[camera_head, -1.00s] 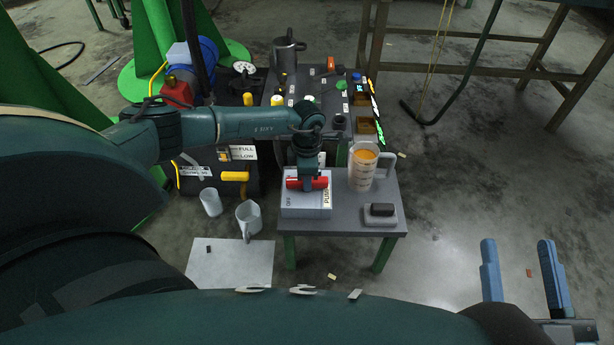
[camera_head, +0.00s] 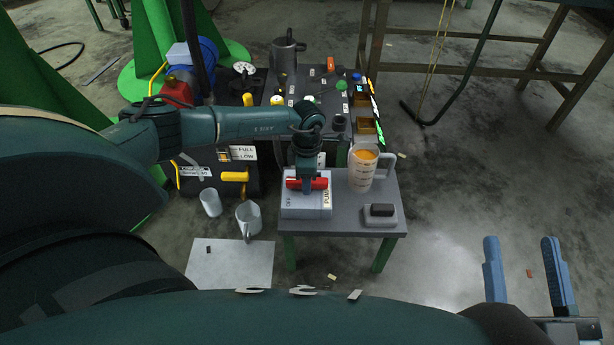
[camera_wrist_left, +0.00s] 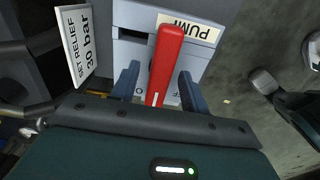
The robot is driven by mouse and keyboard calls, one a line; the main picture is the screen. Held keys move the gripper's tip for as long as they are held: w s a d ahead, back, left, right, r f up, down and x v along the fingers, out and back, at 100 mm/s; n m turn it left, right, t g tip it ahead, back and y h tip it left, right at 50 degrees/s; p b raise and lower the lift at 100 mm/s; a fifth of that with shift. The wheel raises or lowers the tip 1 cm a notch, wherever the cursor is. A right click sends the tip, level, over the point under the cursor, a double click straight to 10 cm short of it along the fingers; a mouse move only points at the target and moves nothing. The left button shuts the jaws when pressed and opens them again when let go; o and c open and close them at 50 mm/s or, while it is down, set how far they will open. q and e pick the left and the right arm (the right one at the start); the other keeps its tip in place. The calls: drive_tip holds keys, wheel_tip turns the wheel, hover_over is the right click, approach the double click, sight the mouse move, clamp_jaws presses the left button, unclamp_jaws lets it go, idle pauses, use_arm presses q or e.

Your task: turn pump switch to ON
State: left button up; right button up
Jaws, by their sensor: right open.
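The pump switch is a red lever (camera_head: 320,184) on a light grey box (camera_head: 306,208) labelled PUMP, at the left of the small grey table. In the left wrist view the red lever (camera_wrist_left: 166,62) lies across the box (camera_wrist_left: 203,64), and its near end partly covers the OFF marking. My left gripper (camera_wrist_left: 158,72) has one finger on each side of the lever, with visible gaps, so it is open around it. In the head view the left gripper (camera_head: 306,182) hides part of the lever. My right gripper (camera_head: 521,240) is open and empty at the lower right.
A jug of orange liquid (camera_head: 362,172) and a grey block with a dark top (camera_head: 380,214) share the table (camera_head: 350,228). A SET RELIEF 30 bar sign (camera_wrist_left: 77,42) is close to the left gripper.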

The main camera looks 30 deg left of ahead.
use_arm(q)
drive_tip(key=shift+r, duration=0.1)
drive_tip(key=shift+r+p, duration=0.3)
drive_tip(key=shift+r, duration=0.05)
wheel_tip(320, 180, up, 12)
drive_tip(key=p, duration=0.4)
drive_tip(key=shift+r+p, duration=0.15)
drive_tip(key=shift+p, duration=0.15)
use_arm(e)
drive_tip(key=shift+s+d+f+g+h, duration=0.25)
drive_tip(key=shift+d+f+h, duration=0.2)
drive_tip(key=shift+h, duration=0.25)
drive_tip(key=shift+a+r, duration=0.1)
drive_tip(key=shift+a, duration=0.05)
